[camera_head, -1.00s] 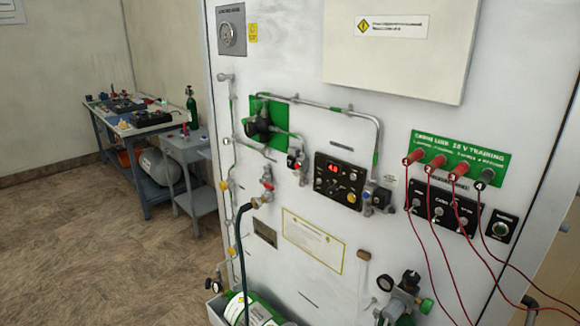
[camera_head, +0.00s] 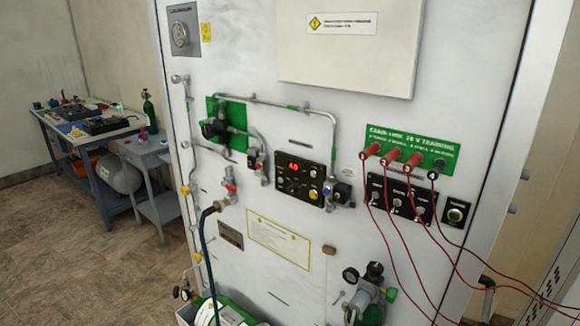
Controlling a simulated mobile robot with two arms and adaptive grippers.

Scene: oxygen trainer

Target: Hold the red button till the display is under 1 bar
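The display (camera_head: 293,166) glows with red digits on a small black control panel (camera_head: 286,191) in the middle of the white board; the digits are too small to read surely. The panel also carries several knobs and a yellow button (camera_head: 313,194). No red button can be made out for certain. A small red spot (camera_head: 252,164) shows on a fitting left of the panel, too small to identify. Neither of my grippers is in view.
A red valve handle (camera_head: 230,187), pipes and gauges stick out from the white board (camera_head: 330,115). Red cables hang from red plugs (camera_head: 391,154) at the right. A workbench (camera_head: 95,135) stands at the left. The floor (camera_head: 100,270) before it is clear.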

